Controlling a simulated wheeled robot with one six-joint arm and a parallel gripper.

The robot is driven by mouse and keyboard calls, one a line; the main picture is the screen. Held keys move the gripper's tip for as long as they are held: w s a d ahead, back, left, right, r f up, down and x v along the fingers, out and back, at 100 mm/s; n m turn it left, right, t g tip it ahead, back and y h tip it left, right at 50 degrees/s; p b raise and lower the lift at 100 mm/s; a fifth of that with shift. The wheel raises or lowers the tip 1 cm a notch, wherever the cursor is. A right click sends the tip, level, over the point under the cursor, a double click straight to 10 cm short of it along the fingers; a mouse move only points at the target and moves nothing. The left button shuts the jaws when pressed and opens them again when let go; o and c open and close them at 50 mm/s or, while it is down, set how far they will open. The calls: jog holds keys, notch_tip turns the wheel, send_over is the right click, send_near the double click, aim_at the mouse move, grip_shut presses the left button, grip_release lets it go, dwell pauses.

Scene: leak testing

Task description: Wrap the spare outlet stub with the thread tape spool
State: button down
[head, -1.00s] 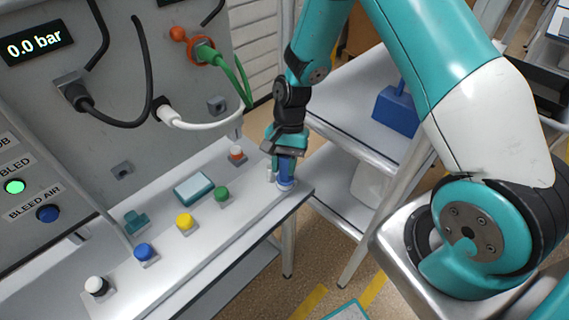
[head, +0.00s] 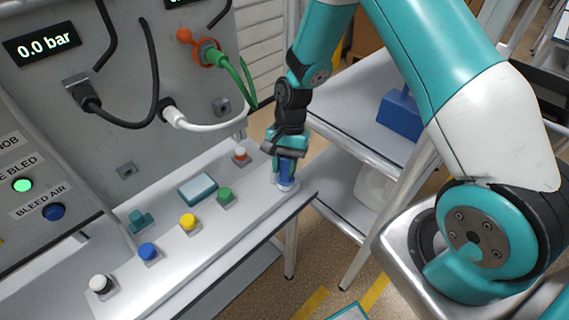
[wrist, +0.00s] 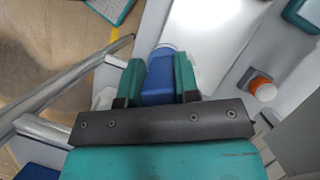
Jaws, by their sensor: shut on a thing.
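My gripper (head: 287,153) is at the far right end of the white bench shelf, pointing down. Its two teal fingers are shut on an upright blue piece (head: 286,174), which stands on a pale round base at the shelf's end. In the wrist view the blue piece (wrist: 158,82) sits between the fingertips. I cannot tell for sure whether it is the thread tape spool. Two grey square fittings sit on the panel, an upper one (head: 221,106) and a lower one (head: 126,170) with a dark hole. I cannot tell which is the spare outlet stub.
The shelf (head: 215,237) carries an orange-and-white piece (head: 240,154), a teal box (head: 198,189), a teal fitting (head: 142,219) and green (head: 225,194), yellow (head: 188,222), blue (head: 148,251) and white (head: 98,284) caps. Hoses hang from the panel. A rack with a blue bin (head: 401,116) stands right.

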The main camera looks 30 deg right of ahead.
jog(key=shift+s, duration=0.1)
jog(key=shift+s+d+p, duration=0.15)
jog(key=shift+s+d, duration=0.35)
jog(key=shift+s, duration=0.3)
jog(key=shift+s+d+p, duration=0.15)
jog(key=shift+s+d, duration=0.35)
jog(key=shift+s, duration=0.25)
jog(key=w+d, duration=0.3)
jog(key=w, duration=0.5)
jog(key=w+a, duration=0.5)
jog(key=a, duration=0.3)
jog(key=shift+w+a, duration=0.35)
dwell(0.6)
